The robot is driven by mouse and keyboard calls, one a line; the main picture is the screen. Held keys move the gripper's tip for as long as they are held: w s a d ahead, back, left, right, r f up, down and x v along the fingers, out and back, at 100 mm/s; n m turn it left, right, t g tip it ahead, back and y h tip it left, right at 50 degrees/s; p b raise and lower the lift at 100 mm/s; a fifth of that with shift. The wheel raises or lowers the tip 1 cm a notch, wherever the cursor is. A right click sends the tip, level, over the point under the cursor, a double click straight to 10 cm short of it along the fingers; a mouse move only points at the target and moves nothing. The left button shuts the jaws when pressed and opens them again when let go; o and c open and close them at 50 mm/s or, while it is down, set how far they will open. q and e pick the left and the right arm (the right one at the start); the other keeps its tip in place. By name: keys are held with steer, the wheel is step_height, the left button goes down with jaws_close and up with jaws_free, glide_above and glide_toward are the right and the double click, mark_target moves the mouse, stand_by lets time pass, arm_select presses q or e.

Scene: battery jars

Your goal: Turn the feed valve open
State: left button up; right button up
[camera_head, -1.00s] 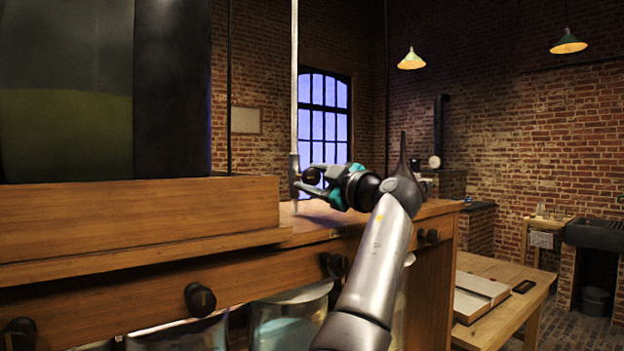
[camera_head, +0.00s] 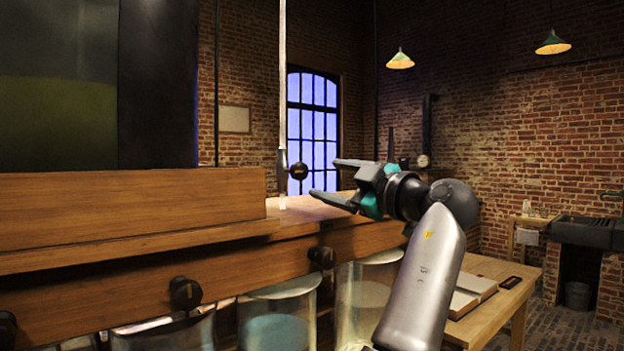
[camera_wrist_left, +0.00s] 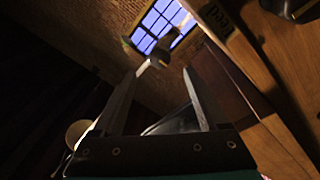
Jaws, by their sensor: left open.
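The feed valve shows as a round black knob (camera_head: 298,171) on the right side of a thin vertical pipe (camera_head: 282,90), above the wooden bench top. My left gripper (camera_head: 328,179) is open and empty to the right of the knob, its fingers pointing at it with a gap between. In the left wrist view the two open fingers (camera_wrist_left: 158,72) have nothing gripped between them. A blurred pipe and knob (camera_wrist_left: 157,58) show beyond their tips. I cannot tell from these views how far the valve is turned. My right gripper is not in view.
A large dark tank (camera_head: 155,85) stands on a wooden plinth (camera_head: 130,212) at the left. Several black knobs line the bench's front edge, with glass jars (camera_head: 278,318) below. A table (camera_head: 515,275) with an open book stands lower right. A lettered plate (camera_wrist_left: 216,20) shows in the wrist view.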

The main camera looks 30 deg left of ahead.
arm_select(q)
steer(key=v, duration=0.5)
steer(key=shift+d, duration=0.15)
